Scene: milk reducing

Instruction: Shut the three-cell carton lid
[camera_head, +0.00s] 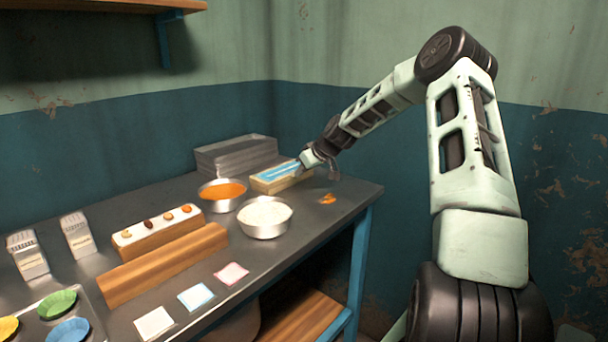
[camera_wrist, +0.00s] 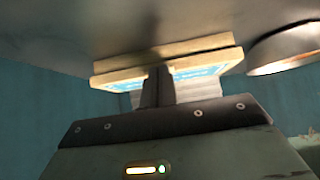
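The carton (camera_head: 283,184) sits toward the far right of the metal table, its cream lid with a blue label (camera_head: 272,172) lying flat or nearly flat over it. My gripper (camera_head: 322,166) is at the carton's right end, close to the lid. In the wrist view, which looks upside down, the carton (camera_wrist: 205,43) and its blue-labelled lid (camera_wrist: 200,72) show behind my fingers (camera_wrist: 158,84). The fingers look shut together, with nothing visible between them. I cannot tell whether they touch the lid. The carton's cells are hidden.
A bowl of orange food (camera_head: 222,194) and a bowl of white food (camera_head: 265,217) stand just in front of the carton. Grey stacked trays (camera_head: 235,153) stand behind it. An orange scrap (camera_head: 327,198) lies near the table's right edge.

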